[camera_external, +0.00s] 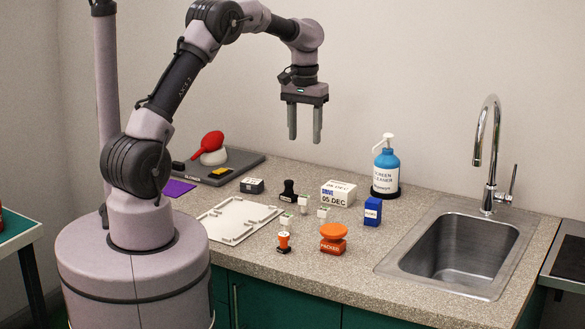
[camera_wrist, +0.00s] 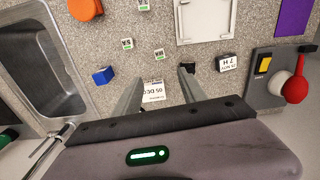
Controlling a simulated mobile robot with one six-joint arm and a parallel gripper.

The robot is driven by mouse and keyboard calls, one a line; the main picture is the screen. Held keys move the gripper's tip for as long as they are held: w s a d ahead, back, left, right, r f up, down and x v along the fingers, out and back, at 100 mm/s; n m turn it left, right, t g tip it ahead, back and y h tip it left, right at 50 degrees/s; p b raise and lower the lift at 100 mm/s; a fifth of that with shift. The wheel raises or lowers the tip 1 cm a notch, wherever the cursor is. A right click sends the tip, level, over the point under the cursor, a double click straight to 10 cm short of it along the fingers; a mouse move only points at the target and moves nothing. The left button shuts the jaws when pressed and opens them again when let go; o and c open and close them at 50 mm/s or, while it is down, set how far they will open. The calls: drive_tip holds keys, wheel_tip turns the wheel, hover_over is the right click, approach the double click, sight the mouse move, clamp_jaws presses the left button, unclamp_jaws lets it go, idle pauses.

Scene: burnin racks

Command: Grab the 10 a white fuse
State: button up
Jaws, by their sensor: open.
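Several small white blocks with green-edged labels, which look like the fuses, stand on the speckled counter. In the external view one is at the back (camera_external: 303,201), one at the right (camera_external: 323,213) and one at the front left (camera_external: 286,220). The wrist view shows such blocks at the top (camera_wrist: 144,6), left (camera_wrist: 127,43) and nearest my fingers (camera_wrist: 143,57). Their ratings are too small for me to tell which is 10 A. My gripper (camera_external: 305,137) is open and empty, pointing down well above the counter. Its fingers also show in the wrist view (camera_wrist: 158,90).
A blue pump bottle (camera_external: 386,170) and a sink (camera_external: 458,245) are to the right.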

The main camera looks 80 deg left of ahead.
drive_tip(key=b, duration=0.5)
hover_over(304, 196)
drive_tip(key=f, duration=1.2)
drive_tip(key=shift+a+f, duration=0.3)
drive_tip(key=shift+a, duration=0.05)
drive_tip(key=f+b, duration=0.1)
drive_tip(key=f, duration=0.3)
drive_tip(key=f+b, duration=0.1)
drive_tip(key=shift+d+f+b, duration=0.35)
drive_tip(key=shift+d+f, duration=0.05)
drive_tip(key=shift+r, duration=0.1)
drive_tip(key=shift+c, duration=1.1)
clamp_jaws()
